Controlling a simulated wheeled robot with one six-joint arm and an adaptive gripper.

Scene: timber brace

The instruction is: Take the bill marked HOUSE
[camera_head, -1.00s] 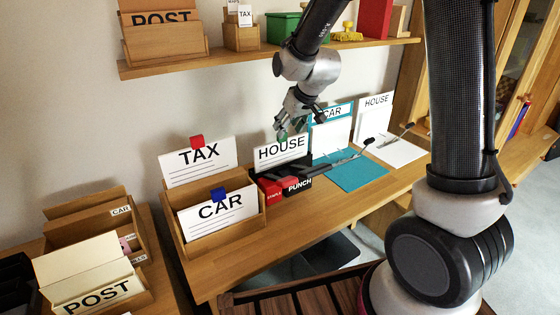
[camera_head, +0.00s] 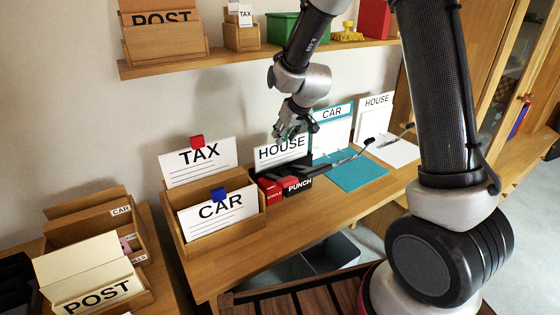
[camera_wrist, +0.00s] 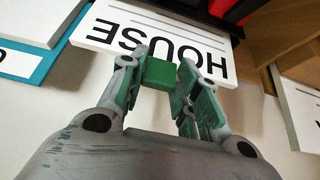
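The white HOUSE bill (camera_head: 283,157) stands upright behind the black and red tools on the desk. In the wrist view the bill (camera_wrist: 150,32) appears upside down. A green block (camera_wrist: 160,73) is at its top edge. My gripper (camera_head: 292,133) is right above the bill. In the wrist view the fingertips of my gripper (camera_wrist: 164,68) are on either side of the green block, very close to it. I cannot tell whether they press on it. The bill's lower part is hidden by the tools.
The TAX bill (camera_head: 197,160) and CAR bill (camera_head: 216,212) stand in a wooden holder at left. A stapler and punch (camera_head: 285,190) lie in front of the HOUSE bill. A teal CAR clipboard (camera_head: 360,172) and a white HOUSE board (camera_head: 377,106) stand at right. A shelf (camera_head: 240,57) runs above.

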